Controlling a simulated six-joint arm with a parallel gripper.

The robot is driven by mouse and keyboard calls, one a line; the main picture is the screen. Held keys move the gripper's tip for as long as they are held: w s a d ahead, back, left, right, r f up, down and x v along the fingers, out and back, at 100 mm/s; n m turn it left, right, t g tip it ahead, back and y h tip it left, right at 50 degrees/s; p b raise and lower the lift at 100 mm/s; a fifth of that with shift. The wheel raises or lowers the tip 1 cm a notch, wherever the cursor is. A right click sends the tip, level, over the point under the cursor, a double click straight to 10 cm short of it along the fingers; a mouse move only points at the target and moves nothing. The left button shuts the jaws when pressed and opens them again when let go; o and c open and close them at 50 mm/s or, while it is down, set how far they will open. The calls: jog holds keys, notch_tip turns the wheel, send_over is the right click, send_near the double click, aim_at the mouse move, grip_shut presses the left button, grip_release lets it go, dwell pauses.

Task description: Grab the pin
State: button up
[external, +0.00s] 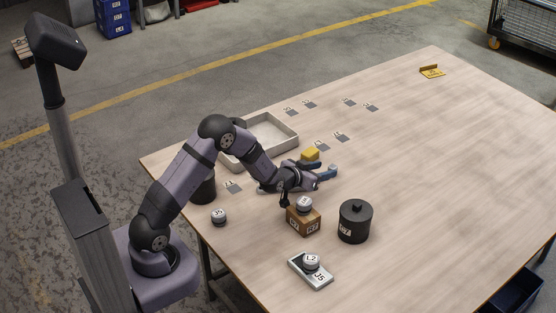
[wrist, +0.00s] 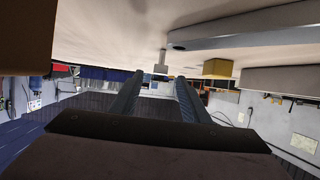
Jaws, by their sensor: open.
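My gripper (wrist: 160,76) is open. Its two dark fingers reach level, just off the table, and nothing shows held between them. In the wrist view, which is upside down, a small grey T-shaped piece (wrist: 161,66) shows beyond and between the fingertips; it may be the pin, but I cannot be sure. A blue-grey bar with a hole (wrist: 235,36) lies beside it. In the external view my gripper (external: 318,179) is low over the table, near a yellow block (external: 310,154) and a blue piece (external: 328,171). No pin can be made out clearly there.
A grey tray (external: 290,150) stands behind my arm. A wooden block (external: 304,222) bearing a round weight, a black lidded pot (external: 355,222) and a grey slab (external: 322,282) with a weight stand nearer the front. Several flat tags lie behind. The table's right side is clear.

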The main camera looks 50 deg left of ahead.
aim_at(330, 169)
jog(key=shift+f+p+x, duration=0.15)
jog(key=shift+p+x, duration=0.05)
jog(key=shift+x, duration=1.45)
jog(key=shift+f+p+x, duration=0.15)
jog(key=shift+f+x, duration=0.05)
jog(key=shift+x, duration=1.45)
jog(key=shift+s, duration=0.15)
jog(key=shift+r, duration=0.1)
grip_shut()
